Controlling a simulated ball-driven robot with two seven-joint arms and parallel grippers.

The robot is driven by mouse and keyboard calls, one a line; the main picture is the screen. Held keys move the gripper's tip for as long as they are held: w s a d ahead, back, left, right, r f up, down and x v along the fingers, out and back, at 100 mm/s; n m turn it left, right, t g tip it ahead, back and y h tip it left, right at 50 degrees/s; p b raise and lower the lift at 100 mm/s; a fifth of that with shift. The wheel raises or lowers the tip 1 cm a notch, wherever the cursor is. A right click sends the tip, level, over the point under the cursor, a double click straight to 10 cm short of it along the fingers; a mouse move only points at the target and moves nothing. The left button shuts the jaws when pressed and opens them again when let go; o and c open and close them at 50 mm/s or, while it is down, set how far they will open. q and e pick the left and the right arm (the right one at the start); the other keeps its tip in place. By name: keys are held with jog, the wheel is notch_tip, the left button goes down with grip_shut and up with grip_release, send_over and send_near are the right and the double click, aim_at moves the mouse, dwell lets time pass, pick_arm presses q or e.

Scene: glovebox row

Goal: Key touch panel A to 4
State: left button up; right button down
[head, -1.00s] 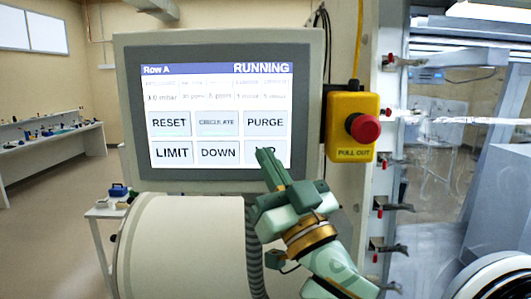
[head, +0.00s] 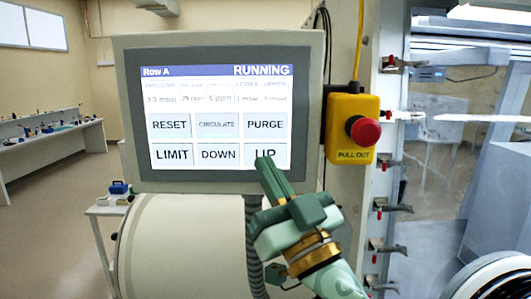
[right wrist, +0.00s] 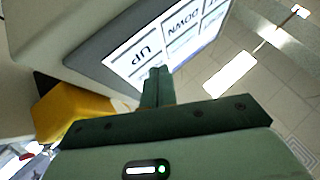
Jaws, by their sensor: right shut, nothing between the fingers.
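The touch panel (head: 215,96) is a grey-framed screen headed "Row A" and "RUNNING". It shows keys RESET, CIRCULATE, PURGE, LIMIT, DOWN and UP. Small readings stand above the keys; the limit values are too small to read surely. My right gripper (head: 264,160) is shut and empty, its fingertips at the lower edge of the UP key (head: 259,150). In the right wrist view the shut fingers (right wrist: 157,72) point at the screen beside the UP key (right wrist: 143,54). I cannot tell whether they touch the glass. My left gripper is not in view.
A yellow box with a red stop button (head: 364,131) hangs right of the panel, marked PULL OUT. A pale cylinder (head: 185,240) stands below the panel. A post with several clamps and a glass-fronted cabinet are at the right. A bench (head: 50,140) is far left.

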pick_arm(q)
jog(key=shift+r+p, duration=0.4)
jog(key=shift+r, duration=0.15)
pick_arm(e)
jog(key=s, duration=0.4)
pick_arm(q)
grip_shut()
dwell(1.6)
